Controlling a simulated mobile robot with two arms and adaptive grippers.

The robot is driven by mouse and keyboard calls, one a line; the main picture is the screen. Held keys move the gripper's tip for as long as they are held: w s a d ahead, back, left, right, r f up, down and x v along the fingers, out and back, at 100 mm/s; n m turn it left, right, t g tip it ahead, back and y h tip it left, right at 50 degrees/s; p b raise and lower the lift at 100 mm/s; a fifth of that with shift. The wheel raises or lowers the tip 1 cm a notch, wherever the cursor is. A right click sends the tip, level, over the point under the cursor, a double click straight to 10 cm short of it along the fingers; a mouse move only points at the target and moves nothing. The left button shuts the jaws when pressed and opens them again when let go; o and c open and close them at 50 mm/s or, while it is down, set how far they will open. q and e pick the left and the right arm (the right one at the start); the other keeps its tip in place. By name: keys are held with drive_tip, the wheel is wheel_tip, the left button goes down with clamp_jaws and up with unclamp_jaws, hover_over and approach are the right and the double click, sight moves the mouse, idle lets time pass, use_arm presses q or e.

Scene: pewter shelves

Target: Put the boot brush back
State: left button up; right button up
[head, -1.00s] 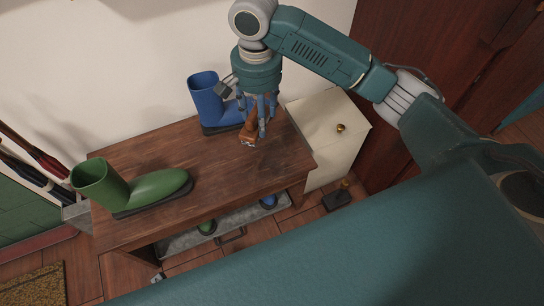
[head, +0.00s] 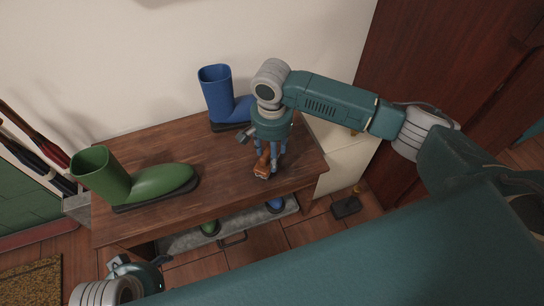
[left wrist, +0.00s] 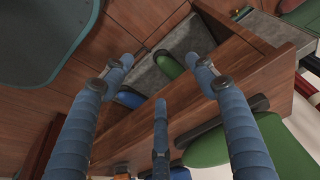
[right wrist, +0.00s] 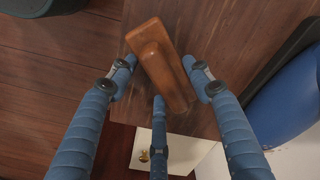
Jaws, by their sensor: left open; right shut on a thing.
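The boot brush (head: 262,166) has a brown wooden body and a pale underside. My right gripper (head: 271,158) is shut on it over the right front part of the wooden bench (head: 215,165). In the right wrist view the brush (right wrist: 160,65) sits tilted between the fingers (right wrist: 162,80). I cannot tell whether its underside touches the bench. My left gripper (head: 138,272) is low at the bottom left of the head view, in front of the bench. In the left wrist view its fingers (left wrist: 161,75) are open and empty, facing the bench's front.
A grey tray (head: 180,243) with boots is under the bench. A cream cabinet (head: 345,160) stands at right. A small dark block (head: 346,207) is on the floor.

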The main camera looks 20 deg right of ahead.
drive_tip(key=shift+f, duration=0.85)
use_arm(q)
drive_tip(key=shift+v, duration=0.85)
drive_tip(key=shift+f, duration=0.1)
use_arm(e)
drive_tip(key=o, duration=1.1)
drive_tip(key=shift+f, duration=0.1)
use_arm(q)
drive_tip(key=shift+w+f, duration=0.1)
drive_tip(key=shift+f, duration=0.15)
